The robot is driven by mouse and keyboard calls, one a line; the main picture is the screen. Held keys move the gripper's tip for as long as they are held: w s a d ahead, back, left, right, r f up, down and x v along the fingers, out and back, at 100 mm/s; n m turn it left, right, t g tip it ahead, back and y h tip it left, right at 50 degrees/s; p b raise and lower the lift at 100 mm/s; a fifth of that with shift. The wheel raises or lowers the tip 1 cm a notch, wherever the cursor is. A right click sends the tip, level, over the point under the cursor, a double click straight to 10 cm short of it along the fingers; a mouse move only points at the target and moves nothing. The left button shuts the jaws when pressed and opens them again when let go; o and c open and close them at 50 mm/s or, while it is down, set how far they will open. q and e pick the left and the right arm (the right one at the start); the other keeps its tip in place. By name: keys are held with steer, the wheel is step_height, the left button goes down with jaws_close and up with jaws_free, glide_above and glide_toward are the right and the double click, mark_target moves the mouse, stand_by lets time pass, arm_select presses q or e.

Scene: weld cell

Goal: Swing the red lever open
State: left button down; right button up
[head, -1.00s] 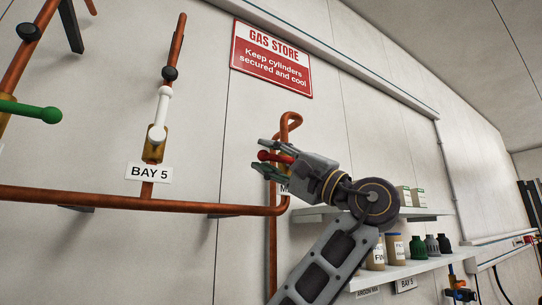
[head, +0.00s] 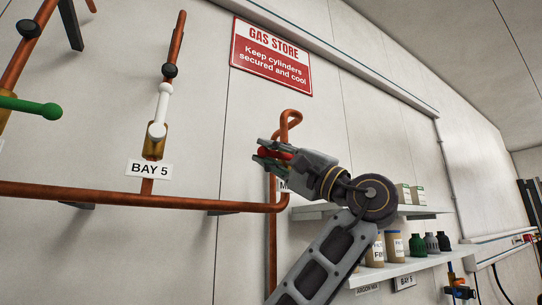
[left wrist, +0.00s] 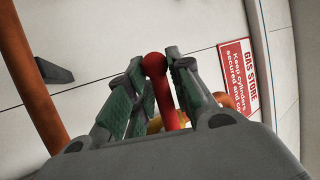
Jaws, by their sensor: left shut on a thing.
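The red lever (head: 277,153) shows in the head view between the fingers of my left gripper (head: 268,153). In the left wrist view the lever's round red end (left wrist: 155,65) and its shaft stand between the green-padded fingers of the left gripper (left wrist: 158,85). The left gripper is shut on the lever near its end. The lever's base and valve are mostly hidden behind the gripper; a bit of yellow brass shows low in the left wrist view. My right gripper is in neither view.
A copper pipe (head: 100,196) runs along the wall and bends up behind the gripper. A white lever (head: 161,108) above the BAY 5 label and a green lever (head: 40,108) are at left. Shelves (head: 420,262) with bottles are at right. A red gas store sign (head: 271,58) hangs above.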

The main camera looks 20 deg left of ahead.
arm_select(q)
steer(key=shift+r+m+t+b, duration=0.2)
steer(key=shift+m+t+b, duration=0.65)
steer(key=shift+m+t, duration=0.05)
steer(key=m+t+b, duration=0.1)
steer(key=r+m+t+b, duration=0.1)
steer(key=m, duration=0.1)
steer(key=shift+m+t, duration=0.3)
steer(key=shift+t, duration=0.1)
steer(key=m+t, duration=0.1)
steer(key=r+m+t+h+b, duration=0.1)
steer(key=m, duration=0.1)
steer(key=shift+w+d+t, duration=0.2)
steer(key=shift+t, duration=0.1)
steer(key=shift+w+d+r+m+t+h+b, duration=0.1)
steer(key=shift+r+m+t+h+b, duration=0.2)
steer(key=shift+m+t, duration=0.35)
steer(key=shift+w+r+m+t+h+b, duration=0.1)
steer(key=shift+m+t+h, duration=0.35)
steer(key=shift+m, duration=0.35)
steer(key=shift+d+r+m+t+h+b, duration=0.15)
steer(key=shift+r+m+t+h, duration=0.1)
steer(key=shift+m+t, duration=0.45)
steer(key=shift+a+m, duration=0.1)
steer(key=shift+m, duration=0.15)
steer(key=c, duration=1.4)
jaws_free()
steer(key=shift+c, duration=0.2)
